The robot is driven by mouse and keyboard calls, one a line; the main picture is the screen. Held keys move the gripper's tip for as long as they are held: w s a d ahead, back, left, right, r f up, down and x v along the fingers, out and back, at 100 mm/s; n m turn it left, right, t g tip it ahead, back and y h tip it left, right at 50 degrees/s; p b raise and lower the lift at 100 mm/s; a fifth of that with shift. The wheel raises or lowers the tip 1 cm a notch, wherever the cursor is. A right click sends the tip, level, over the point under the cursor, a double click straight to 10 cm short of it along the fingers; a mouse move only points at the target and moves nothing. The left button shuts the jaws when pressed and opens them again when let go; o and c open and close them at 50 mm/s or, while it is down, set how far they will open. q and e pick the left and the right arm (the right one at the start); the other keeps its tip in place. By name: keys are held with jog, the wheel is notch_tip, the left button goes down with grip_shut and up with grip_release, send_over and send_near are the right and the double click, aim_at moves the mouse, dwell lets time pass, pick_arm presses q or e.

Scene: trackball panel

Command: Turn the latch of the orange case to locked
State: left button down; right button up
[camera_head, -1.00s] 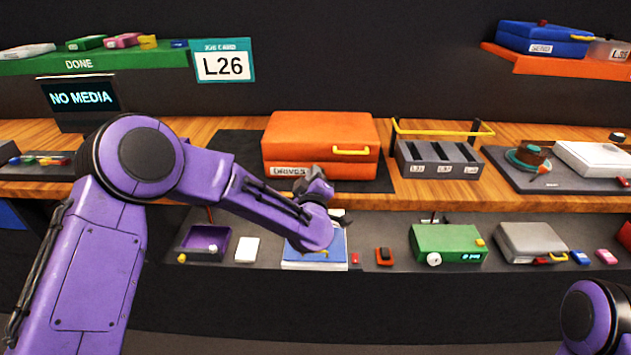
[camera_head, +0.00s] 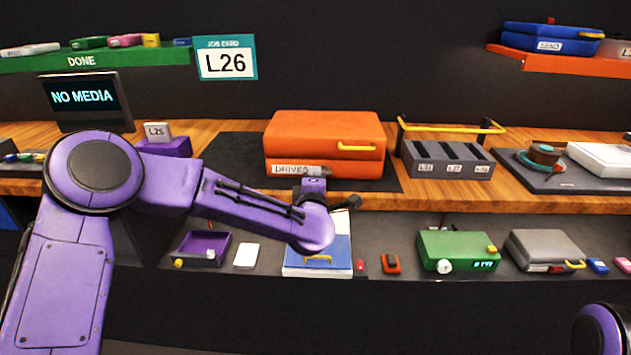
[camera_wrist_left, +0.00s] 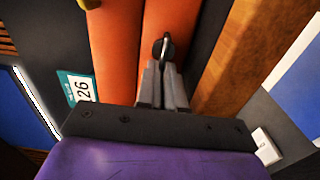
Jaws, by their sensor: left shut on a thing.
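The orange case (camera_head: 324,133) is closed on a dark mat on the bench, with a yellow handle (camera_head: 356,147) and a "DRIVES" label on its front. My left gripper (camera_wrist_left: 164,68) is at the case front, to the left of the handle in the head view. In the left wrist view its jaws are shut on a small dark latch (camera_wrist_left: 164,46) on the orange case (camera_wrist_left: 113,50). In the head view my own wrist hides the latch and fingertips, so its exact angle is unclear. My right gripper is out of view.
A grey slotted rack (camera_head: 446,159) with a yellow rail stands right of the case. A purple box (camera_head: 165,147) is on the left. The lower shelf holds a blue booklet (camera_head: 330,243), a green device (camera_head: 456,250) and a grey case (camera_head: 545,248).

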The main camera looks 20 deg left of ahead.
pick_arm(q)
jog(key=shift+f, duration=0.1)
dwell(0.4)
jog(key=c, duration=1.3)
grip_release()
jog(key=shift+o, duration=0.2)
jog(key=shift+s, duration=0.1)
jog(key=b+v, duration=0.1)
jog(key=v, duration=0.9)
jog(key=shift+s, duration=0.2)
